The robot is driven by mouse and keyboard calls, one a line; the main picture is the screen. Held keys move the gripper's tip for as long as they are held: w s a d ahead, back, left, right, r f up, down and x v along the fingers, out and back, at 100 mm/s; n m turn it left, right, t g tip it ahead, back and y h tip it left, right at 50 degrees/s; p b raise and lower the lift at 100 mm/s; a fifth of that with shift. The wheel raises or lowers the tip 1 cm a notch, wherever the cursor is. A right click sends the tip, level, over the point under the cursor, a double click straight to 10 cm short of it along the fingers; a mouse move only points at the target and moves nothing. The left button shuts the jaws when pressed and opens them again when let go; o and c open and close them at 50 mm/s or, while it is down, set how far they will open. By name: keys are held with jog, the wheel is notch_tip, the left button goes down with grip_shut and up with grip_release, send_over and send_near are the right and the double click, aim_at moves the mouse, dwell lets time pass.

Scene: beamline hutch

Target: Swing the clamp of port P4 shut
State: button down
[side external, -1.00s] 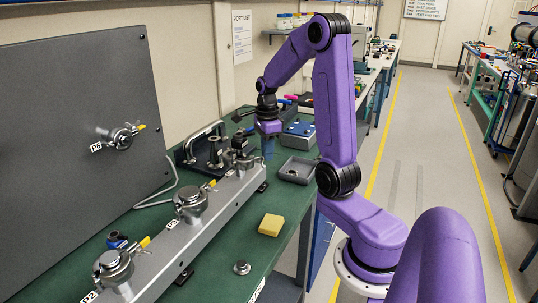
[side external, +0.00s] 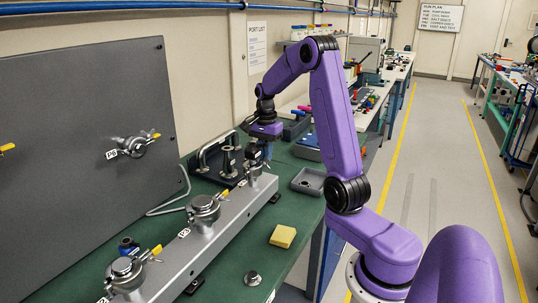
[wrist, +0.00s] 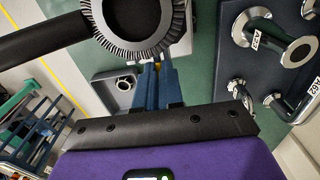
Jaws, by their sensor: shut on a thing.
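Port P4 (side external: 253,168) is at the far end of the grey rail, small and partly hidden by my gripper (side external: 267,152). My gripper points down beside it, at the port's right. In the wrist view, the blue fingers (wrist: 153,85) are close together, with a small yellowish bit between their tips that looks like the clamp's handle. The clamp itself is mostly hidden, so its angle cannot be told. A large dark ribbed ring (wrist: 135,22) fills the top of the wrist view; I cannot tell what it is.
Port P3 (side external: 205,209) and another port (side external: 125,270) stand nearer on the rail. A grey tray (side external: 309,182), a yellow block (side external: 283,236) and a small metal part (side external: 253,279) lie on the green bench. Black-based fittings (wrist: 265,45) stand close by. A grey panel (side external: 80,130) stands behind.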

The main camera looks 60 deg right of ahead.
jog(key=shift+w+r, duration=0.1)
jog(key=shift+w, duration=0.2)
jog(key=c, duration=1.3)
grip_release()
jog(key=shift+o, duration=0.2)
jog(key=s+a+m, duration=0.7)
jog(key=s+m, duration=0.3)
jog(key=m, duration=0.3)
notch_tip(320, 180, up, 17)
jog(key=s+a+f+n, duration=0.2)
jog(key=a+f+n, duration=0.3)
jog(key=a+n, duration=0.4)
jog(key=s+a+f+n, duration=0.2)
jog(key=a+f+n, duration=0.2)
jog(key=a+n, duration=0.6)
jog(key=shift+s+f+n, duration=0.15)
jog(key=shift+f+n, duration=0.2)
jog(key=shift+n, duration=3.85)
